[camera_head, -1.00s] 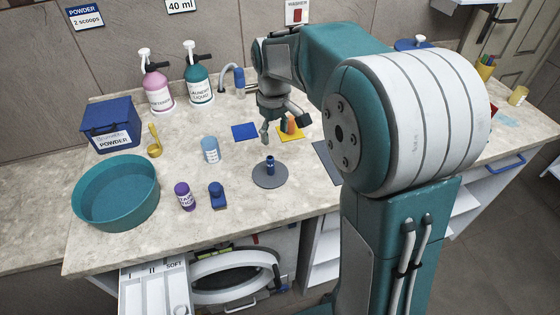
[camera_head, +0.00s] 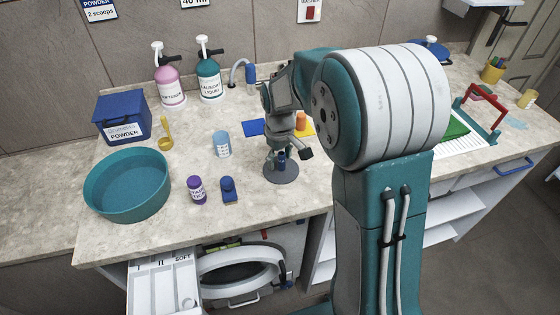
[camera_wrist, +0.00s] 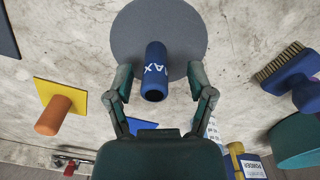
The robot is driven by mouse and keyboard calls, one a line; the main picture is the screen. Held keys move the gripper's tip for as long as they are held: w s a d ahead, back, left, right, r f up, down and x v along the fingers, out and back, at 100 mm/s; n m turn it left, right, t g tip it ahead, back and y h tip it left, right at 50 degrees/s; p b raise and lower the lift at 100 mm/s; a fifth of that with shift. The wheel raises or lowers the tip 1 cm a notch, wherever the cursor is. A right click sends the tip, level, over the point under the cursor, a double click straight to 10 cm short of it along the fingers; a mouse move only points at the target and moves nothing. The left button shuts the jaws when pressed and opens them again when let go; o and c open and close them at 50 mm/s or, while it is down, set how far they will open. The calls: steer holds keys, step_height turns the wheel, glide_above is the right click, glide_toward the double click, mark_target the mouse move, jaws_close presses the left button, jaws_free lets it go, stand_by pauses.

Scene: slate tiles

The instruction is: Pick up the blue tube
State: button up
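The blue tube (camera_head: 281,162) stands on a round grey disc (camera_head: 280,176) on the counter. In the wrist view the blue tube (camera_wrist: 155,70) carries white lettering, only partly readable, and shows its dark round end. My gripper (camera_head: 280,150) is over the disc. In the wrist view my gripper (camera_wrist: 160,80) is open, with one finger on each side of the tube and gaps between them. The fingers partly hide the tube in the head view.
An orange cylinder (camera_wrist: 54,115) stands on a yellow square (camera_wrist: 71,97), near my gripper. A blue-handled brush (camera_wrist: 296,80), a purple bottle (camera_head: 197,190), a light-blue cup (camera_head: 222,145) and a teal basin (camera_head: 128,211) stand to the left in the head view.

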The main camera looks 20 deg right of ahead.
jaws_close()
steer(key=shift+d, duration=0.35)
steer(key=shift+r, duration=0.1)
